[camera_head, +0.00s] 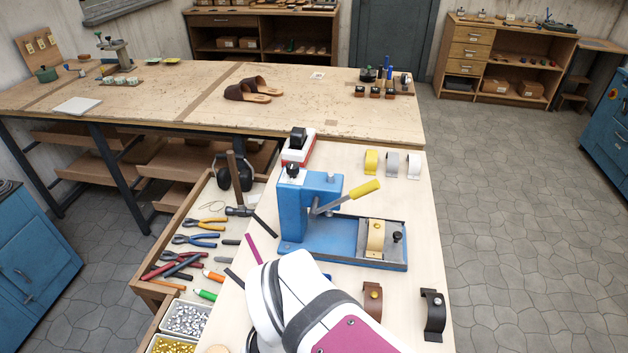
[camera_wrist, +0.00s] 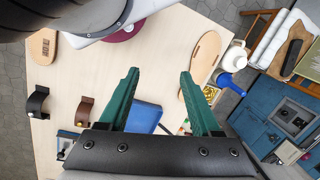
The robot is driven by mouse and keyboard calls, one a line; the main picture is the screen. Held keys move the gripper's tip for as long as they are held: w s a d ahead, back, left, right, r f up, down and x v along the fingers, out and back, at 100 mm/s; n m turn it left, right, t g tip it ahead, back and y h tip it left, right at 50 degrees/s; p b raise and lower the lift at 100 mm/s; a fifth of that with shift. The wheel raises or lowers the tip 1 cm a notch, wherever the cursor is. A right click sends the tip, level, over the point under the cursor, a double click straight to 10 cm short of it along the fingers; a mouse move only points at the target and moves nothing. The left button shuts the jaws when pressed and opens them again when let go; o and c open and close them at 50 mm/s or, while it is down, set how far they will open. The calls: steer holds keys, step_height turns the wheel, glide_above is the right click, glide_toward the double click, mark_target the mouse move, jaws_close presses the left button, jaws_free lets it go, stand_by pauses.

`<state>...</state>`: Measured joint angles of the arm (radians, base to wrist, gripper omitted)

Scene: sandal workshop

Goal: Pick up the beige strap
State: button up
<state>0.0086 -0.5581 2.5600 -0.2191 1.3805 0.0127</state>
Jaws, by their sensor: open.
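The beige strap (camera_head: 376,236) is a curved band with a metal stud. It sits on the plate of the blue press (camera_head: 310,205), to the right of the press body and beside a black knob. I cannot make out the strap in the wrist view. My gripper (camera_wrist: 160,74) shows there with its two green fingers wide apart and nothing between them. Part of a blue surface (camera_wrist: 145,116) shows between the fingers. In the head view my white arm is at the bottom middle, and the gripper itself is not visible.
Yellow (camera_head: 371,162), grey (camera_head: 392,164) and white (camera_head: 413,165) straps stand behind the press. Brown (camera_head: 372,300) and black (camera_head: 433,315) straps stand in front. The press's yellow-handled lever (camera_head: 362,190) juts up near the beige strap. A tool tray (camera_head: 180,225) lies left.

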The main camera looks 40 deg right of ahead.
steer(key=w+d+r+m+t, duration=0.1)
steer(key=w+d+r, duration=0.1)
steer(key=w+d, duration=0.35)
steer(key=w+d+r, duration=0.2)
steer(key=w+r, duration=0.1)
steer(key=w, duration=0.6)
steer(key=w+d+m+t+h, duration=0.1)
steer(key=w+d, duration=0.5)
steer(key=d, duration=0.2)
steer(key=w+d+m+t+h, duration=0.1)
steer(key=w+d, duration=0.5)
steer(key=d, duration=0.3)
steer(key=g, duration=0.2)
glide_above(377, 225)
steer(key=a, duration=0.2)
step_height(377, 225, down, 6)
steer(key=shift+h, duration=0.4)
steer(key=f, duration=0.5)
steer(key=d+f, duration=0.1)
steer(key=f, duration=0.4)
steer(key=d+f, duration=0.1)
steer(key=f, duration=0.5)
jaws_close()
